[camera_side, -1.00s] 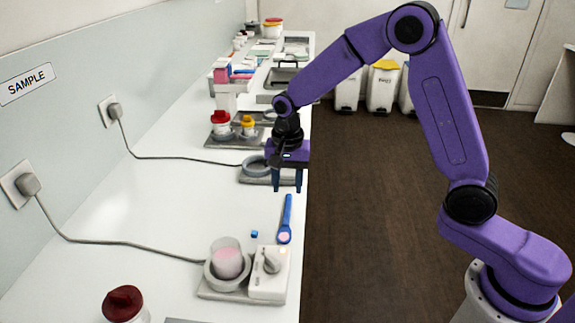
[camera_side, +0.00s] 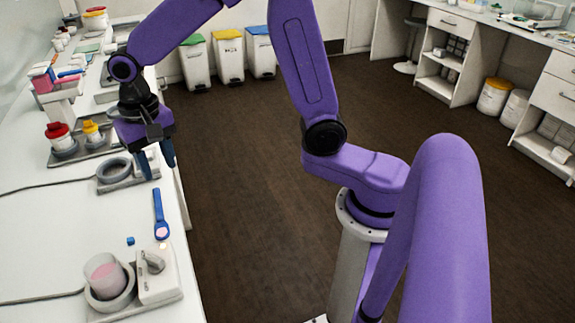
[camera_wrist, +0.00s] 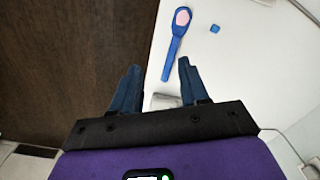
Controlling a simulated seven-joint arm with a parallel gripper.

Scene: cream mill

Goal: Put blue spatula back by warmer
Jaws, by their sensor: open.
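The blue spatula (camera_side: 160,215) lies flat on the white bench near its floor-side edge, with pink on its round end. It also shows in the wrist view (camera_wrist: 176,40), handle end towards my fingers. The warmer (camera_side: 155,276) stands close to the spatula's round end; it has a knob and a ring base holding a beaker of pink stuff (camera_side: 105,276). My gripper (camera_side: 159,170) is open and empty, pointing down above the bench just beyond the handle end. In the wrist view the handle end shows between the fingertips (camera_wrist: 160,66). Finger height above the bench is hard to tell.
A small blue cube (camera_side: 130,241) lies beside the spatula, also in the wrist view (camera_wrist: 215,29). A ring-shaped device (camera_side: 114,170) stands near my gripper. Red-lidded (camera_side: 60,137) and yellow-lidded (camera_side: 91,131) jars stand farther back.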

